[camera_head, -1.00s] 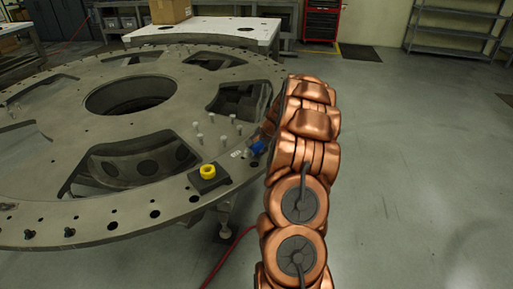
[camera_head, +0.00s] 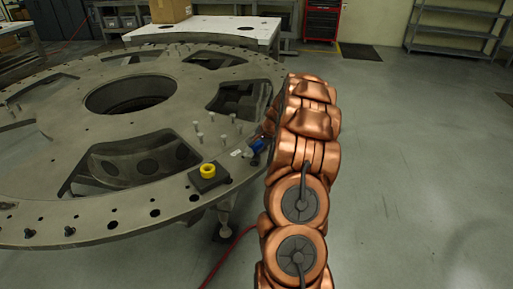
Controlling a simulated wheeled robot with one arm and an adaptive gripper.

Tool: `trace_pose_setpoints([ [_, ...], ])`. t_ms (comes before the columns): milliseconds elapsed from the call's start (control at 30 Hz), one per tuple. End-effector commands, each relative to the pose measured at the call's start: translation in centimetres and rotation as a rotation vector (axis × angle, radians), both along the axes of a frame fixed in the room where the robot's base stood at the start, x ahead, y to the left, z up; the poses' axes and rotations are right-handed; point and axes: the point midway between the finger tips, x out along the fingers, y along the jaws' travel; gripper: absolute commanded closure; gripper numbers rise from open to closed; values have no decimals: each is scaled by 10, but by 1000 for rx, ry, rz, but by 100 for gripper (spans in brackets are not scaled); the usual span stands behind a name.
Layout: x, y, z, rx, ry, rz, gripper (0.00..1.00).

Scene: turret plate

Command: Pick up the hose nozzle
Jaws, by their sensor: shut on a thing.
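A small blue part, which I take to be the hose nozzle (camera_head: 258,145), shows at the right rim of the big grey turret plate (camera_head: 120,205), just left of my copper-coloured arm. My gripper (camera_head: 264,137) is mostly hidden behind the arm, with only a bit of it showing beside the blue part. It is shut on the nozzle. The nozzle is small and partly covered, so I cannot tell whether it is clear of the plate.
A yellow ring on a black block (camera_head: 208,172) sits on the plate near the nozzle. Several upright pins (camera_head: 211,122) stand behind it. A white table with a cardboard box (camera_head: 171,11) is at the back. The floor to the right is clear.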

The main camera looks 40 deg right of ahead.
Motion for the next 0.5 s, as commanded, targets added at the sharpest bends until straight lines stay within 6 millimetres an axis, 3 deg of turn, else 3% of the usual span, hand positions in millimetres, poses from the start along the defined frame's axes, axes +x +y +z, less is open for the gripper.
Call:
trace_pose_setpoints([
  [367, 1, -2, 34, -5, -4, -2, 100],
  [500, -13, -1, 36, -4, -3, -3, 100],
])
